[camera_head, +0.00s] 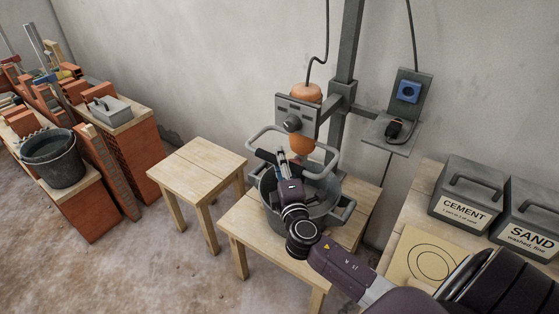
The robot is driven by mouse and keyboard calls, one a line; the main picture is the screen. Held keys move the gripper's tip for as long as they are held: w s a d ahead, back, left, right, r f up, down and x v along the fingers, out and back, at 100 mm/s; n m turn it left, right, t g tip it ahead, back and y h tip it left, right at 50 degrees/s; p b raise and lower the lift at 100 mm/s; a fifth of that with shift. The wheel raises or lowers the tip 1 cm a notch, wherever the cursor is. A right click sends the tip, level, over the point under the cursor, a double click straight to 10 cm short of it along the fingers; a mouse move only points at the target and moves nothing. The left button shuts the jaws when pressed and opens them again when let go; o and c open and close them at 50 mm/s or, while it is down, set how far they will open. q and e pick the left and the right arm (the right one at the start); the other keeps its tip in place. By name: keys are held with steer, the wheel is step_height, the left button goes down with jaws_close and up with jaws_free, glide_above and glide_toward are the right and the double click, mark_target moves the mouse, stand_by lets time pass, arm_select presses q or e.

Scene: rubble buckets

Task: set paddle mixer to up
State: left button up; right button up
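The paddle mixer (302,145) hangs on a grey upright stand against the wall, with an orange motor top, a grey front box with a round knob, and a looped metal handlebar. Its lower end is over or inside a grey bucket (325,207) on a wooden table; my gripper and the handlebar hide the paddle. My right gripper (273,158) reaches in from the lower right, at the front left of the handlebar, above the bucket. Its dark fingers overlap the handlebar, so I cannot tell whether they grip it. My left gripper is out of view.
A bare wooden stool (200,165) stands left of the mixer table. A cement box (466,193) and a sand box (525,220) stand on the right table. A wall shelf (391,134) carries a plug below a blue socket (409,91). Bricks and a black bucket (54,159) are left.

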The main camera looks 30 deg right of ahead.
steer(key=shift+w, duration=0.2)
steer(key=shift+c, duration=0.5)
jaws_close()
